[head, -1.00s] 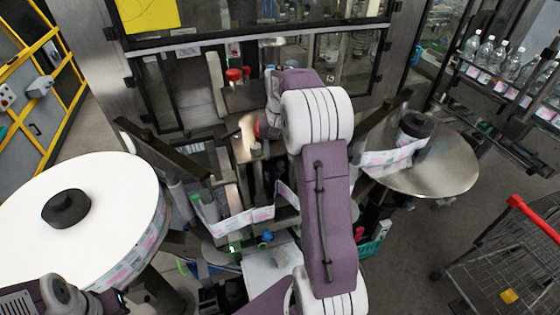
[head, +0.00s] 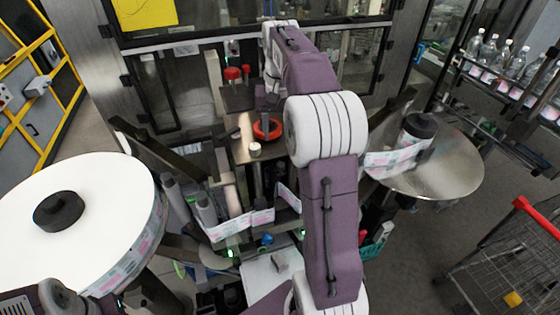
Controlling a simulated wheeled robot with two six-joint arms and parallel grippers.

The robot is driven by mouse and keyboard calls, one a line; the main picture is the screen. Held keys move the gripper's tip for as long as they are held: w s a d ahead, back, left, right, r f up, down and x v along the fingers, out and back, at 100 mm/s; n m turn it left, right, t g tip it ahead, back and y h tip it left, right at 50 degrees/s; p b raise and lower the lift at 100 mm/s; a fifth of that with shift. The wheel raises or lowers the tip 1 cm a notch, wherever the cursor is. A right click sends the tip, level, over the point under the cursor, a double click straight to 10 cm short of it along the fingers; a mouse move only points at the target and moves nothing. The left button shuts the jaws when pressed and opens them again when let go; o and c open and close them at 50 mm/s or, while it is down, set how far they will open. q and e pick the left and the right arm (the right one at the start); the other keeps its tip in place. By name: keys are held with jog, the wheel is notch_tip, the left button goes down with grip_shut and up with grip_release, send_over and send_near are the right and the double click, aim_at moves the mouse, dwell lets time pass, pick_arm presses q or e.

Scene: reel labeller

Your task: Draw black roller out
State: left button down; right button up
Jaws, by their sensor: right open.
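A black cylindrical roller or hub (head: 420,125) stands on the round metal plate at the right, next to the label web. Grey cylindrical rollers (head: 206,210) stand along the web left of centre. I cannot tell for certain which one is the task's black roller. My right arm reaches up over the middle of the machine. Its gripper (head: 267,112) is small in view, open, above or beside a red ring (head: 267,130) on the machine's deck, and apart from the black cylinder. Its fingertips are hard to make out. My left arm shows only at the lower left; its fingers are not visible.
A large white label reel (head: 110,205) with a black hub fills the left. The metal plate (head: 455,165) is at the right, with a wire cart (head: 520,255) below it. Bottles (head: 490,55) stand on a rack. My right arm hides part of the machine.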

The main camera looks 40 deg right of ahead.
jog(key=s+a+f+n+t, duration=0.1)
jog(key=s+a+f+n, duration=0.3)
jog(key=a+f, duration=0.45)
jog(key=s+a+f+n+t, duration=0.1)
jog(key=s+a+f+n, duration=0.1)
jog(key=s+a+f, duration=0.7)
jog(key=shift+g+y, duration=0.3)
jog(key=shift+g, duration=0.5)
jog(key=f+b, duration=0.6)
jog(key=f, duration=0.1)
jog(key=f+b, duration=0.6)
jog(key=f, duration=0.1)
jog(key=s+f+b, duration=0.1)
jog(key=f+b, duration=0.6)
jog(key=shift+d+f, duration=0.1)
jog(key=shift+f, duration=0.15)
pick_arm(q)
notch_tip(320, 180, down, 19)
jog(key=shift+r, duration=0.15)
pick_arm(e)
jog(key=shift+r, duration=0.2)
